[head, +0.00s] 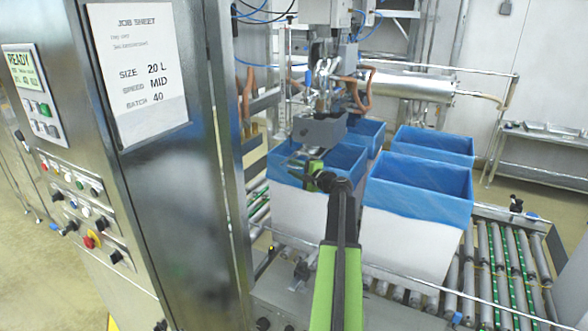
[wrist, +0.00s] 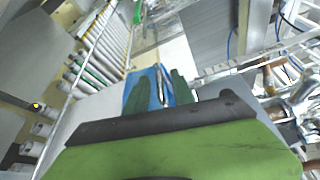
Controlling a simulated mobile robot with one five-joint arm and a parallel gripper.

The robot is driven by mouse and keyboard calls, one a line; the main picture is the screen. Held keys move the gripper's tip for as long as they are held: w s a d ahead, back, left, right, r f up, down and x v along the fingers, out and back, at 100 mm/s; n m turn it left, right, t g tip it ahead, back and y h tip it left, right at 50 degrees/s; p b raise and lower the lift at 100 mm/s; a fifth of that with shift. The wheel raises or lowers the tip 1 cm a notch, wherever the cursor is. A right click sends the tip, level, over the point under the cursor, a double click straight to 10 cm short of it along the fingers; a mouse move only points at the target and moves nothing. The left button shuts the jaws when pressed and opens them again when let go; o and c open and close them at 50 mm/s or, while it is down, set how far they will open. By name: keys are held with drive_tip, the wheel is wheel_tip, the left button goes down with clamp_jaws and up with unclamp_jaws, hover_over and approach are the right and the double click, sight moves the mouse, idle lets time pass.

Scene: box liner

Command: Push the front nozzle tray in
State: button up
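A grey metal piece (head: 318,131), which looks like the front nozzle tray, hangs under the filling head, above the blue-lined box at the front left. I cannot tell how far out it sits. My gripper (head: 311,172) is just below it, over the near part of that box's opening, and looks apart from it. The tray cannot be made out for certain in the wrist view.
The front-left box (head: 300,205) and a right box (head: 415,235) have blue liners and stand by a roller conveyor (head: 500,270). A steel control cabinet (head: 190,200) with a job sheet (head: 138,70) fills the left. Hoses and pipes surround the filling head.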

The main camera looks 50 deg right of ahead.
drive_tip(key=s+a+r, duration=0.1)
drive_tip(key=s, duration=0.7)
drive_tip(key=s+a+p, duration=0.1)
drive_tip(key=s, duration=0.8)
drive_tip(key=shift+a+r+p, duration=0.25)
drive_tip(key=shift+r+p, duration=0.05)
drive_tip(key=shift+r, duration=0.05)
